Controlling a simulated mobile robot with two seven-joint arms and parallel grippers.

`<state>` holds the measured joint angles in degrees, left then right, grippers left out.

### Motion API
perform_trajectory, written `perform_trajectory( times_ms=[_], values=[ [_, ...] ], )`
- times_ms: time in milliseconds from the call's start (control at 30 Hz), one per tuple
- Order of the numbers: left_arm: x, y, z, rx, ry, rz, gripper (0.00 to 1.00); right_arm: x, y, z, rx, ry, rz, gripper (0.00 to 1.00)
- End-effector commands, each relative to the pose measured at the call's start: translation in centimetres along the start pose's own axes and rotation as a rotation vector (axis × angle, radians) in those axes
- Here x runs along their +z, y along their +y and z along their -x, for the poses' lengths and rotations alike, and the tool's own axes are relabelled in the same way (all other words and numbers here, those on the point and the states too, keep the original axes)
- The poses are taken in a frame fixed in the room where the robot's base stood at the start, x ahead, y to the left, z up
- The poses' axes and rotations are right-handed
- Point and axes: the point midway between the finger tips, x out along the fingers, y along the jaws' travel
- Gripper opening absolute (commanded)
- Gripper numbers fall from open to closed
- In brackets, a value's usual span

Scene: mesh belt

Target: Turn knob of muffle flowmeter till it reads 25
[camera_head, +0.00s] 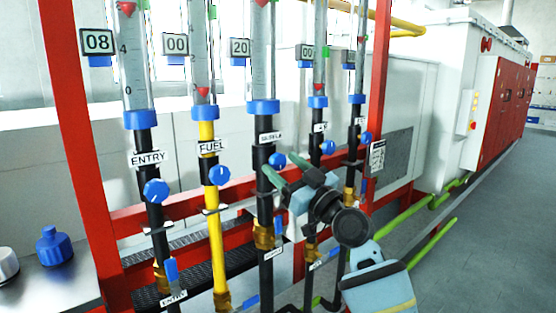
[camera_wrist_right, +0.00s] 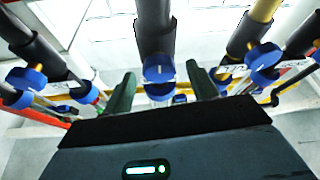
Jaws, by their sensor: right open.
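The muffle flowmeter is the middle tube, with a black lower pipe (camera_head: 264,205) and a partly hidden label (camera_head: 270,137). Its small display (camera_head: 239,47) reads 20. Its blue knob (camera_head: 277,160) sits on the black pipe. My right gripper (camera_head: 286,168) is open, its green fingers at the knob. In the right wrist view the knob (camera_wrist_right: 159,72) lies between the two spread fingers (camera_wrist_right: 161,78), with gaps on both sides. My left gripper is not in view.
The ENTRY flowmeter knob (camera_head: 156,191) and FUEL flowmeter knob (camera_head: 219,175) are to the left. Another blue knob (camera_head: 328,147) is close to the right. Red frame posts (camera_head: 75,130) flank the pipes. A white and red furnace (camera_head: 465,90) stands at right beside clear floor.

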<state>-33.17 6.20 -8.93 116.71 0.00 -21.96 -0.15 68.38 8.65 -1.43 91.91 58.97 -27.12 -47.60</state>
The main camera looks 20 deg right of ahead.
Motion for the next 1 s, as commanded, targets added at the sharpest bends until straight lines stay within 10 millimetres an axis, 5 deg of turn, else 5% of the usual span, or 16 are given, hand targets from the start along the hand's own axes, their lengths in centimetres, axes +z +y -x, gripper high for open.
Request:
perform_trajectory(
  times_ms=[233, 600, 933, 1000],
  values=[
    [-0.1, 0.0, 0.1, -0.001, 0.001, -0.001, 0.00, 0.0, 0.0, -2.3, 0.001, 0.001, -0.001, 0.59],
    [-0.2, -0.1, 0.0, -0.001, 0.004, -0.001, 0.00, 0.0, 0.0, -2.7, 0.000, 0.000, -0.001, 0.59],
    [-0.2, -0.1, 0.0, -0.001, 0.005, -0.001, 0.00, 0.0, 0.0, -2.7, 0.000, 0.000, 0.000, 0.15],
    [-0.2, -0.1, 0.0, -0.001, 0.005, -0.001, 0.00, 0.0, 0.0, -2.7, 0.000, 0.000, 0.000, 0.14]
  ],
)
